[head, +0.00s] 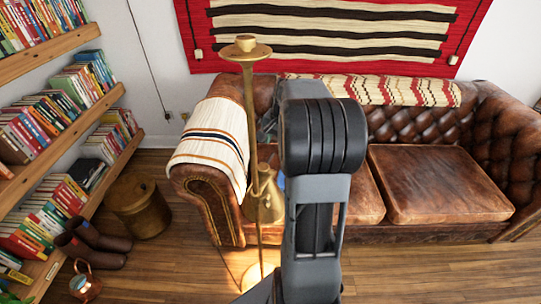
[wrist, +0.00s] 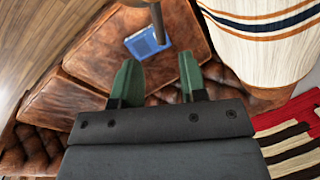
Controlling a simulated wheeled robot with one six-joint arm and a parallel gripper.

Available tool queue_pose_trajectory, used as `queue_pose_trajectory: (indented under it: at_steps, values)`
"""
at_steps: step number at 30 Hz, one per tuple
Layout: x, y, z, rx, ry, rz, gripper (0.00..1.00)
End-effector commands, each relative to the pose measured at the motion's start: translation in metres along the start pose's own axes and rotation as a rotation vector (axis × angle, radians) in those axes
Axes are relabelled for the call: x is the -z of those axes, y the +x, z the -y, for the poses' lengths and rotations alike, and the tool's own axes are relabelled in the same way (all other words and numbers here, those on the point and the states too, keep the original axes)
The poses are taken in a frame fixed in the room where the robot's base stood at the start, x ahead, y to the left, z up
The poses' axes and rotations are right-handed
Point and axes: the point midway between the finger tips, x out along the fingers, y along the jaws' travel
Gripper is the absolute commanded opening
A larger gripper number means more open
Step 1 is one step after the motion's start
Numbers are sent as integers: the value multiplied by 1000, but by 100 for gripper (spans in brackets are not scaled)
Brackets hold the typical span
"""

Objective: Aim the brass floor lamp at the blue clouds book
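The brass floor lamp (head: 249,110) stands upright in front of the sofa's left end in the head view. Its brass shade (head: 264,208) hangs low on the pole, and a bright patch of light lies on the floor around its base. The blue book (wrist: 147,43) lies on the brown leather seat in the wrist view; its cover print is too small to read. In the head view only a blue sliver shows beside my arm. A thin brownish pole, perhaps the lamp's, crosses the book's top edge. My gripper (wrist: 157,80) is open and empty, its green fingers apart; my arm hides it in the head view.
The leather sofa (head: 440,185) has a striped throw (head: 215,137) over its left arm. Bookshelves (head: 60,120) line the left wall. Floor at right front is clear.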

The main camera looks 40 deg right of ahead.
Motion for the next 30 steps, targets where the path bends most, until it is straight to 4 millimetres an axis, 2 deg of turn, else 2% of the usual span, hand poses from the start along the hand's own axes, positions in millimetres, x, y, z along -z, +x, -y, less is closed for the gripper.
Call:
queue_pose_trajectory:
  at_steps: [1,6,12,18,26,30]
  values:
    - [0,11,0,-1,0,3,39]
    - [-1,39,0,-1,-2,3,39]
    - [-1,60,1,0,-4,1,39]
    - [-2,69,2,0,-5,0,39]
    - [-2,70,2,0,-5,0,39]
    - [-2,69,2,0,-5,0,29]
